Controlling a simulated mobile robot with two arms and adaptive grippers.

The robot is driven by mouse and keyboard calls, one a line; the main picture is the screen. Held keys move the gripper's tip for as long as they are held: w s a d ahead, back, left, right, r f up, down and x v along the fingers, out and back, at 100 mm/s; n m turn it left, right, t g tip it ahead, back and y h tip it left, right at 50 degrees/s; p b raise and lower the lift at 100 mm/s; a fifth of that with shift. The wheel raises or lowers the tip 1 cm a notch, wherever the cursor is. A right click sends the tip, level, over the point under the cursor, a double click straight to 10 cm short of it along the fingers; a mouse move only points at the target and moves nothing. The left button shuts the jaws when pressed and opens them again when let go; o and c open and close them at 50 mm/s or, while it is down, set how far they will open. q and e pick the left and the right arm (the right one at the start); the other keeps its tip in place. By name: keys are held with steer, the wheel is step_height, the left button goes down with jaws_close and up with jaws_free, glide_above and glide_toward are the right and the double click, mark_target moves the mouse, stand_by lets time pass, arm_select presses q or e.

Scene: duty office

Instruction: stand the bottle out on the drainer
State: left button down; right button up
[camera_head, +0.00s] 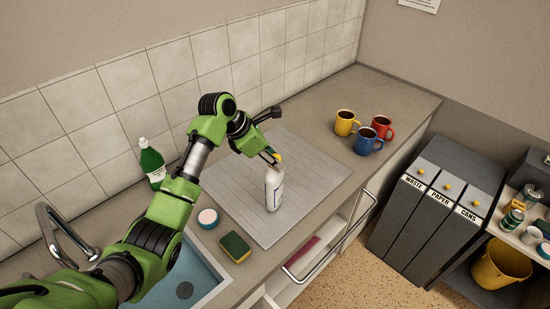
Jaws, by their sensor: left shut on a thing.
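The fingers hide part of the bottle's neck. The rest of the drainer is bare. My right gripper is not in view.
A green bottle (152,165) stands by the tiled wall. A round white-and-blue tub (208,218) and a sponge (236,247) lie between sink (208,270) and drainer. Yellow (344,123), blue (367,143) and red (382,127) mugs stand right of the drainer. Bins (430,215) stand beyond the counter.

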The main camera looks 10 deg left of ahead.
arm_select(q)
steer(key=shift+w, duration=0.1)
steer(key=c, duration=1.6)
jaws_free()
steer(key=shift+f, duration=0.1)
steer(key=shift+c, duration=0.2)
steer(key=b+v, duration=0.4)
steer(key=v, duration=0.8)
steer(key=shift+r, duration=0.2)
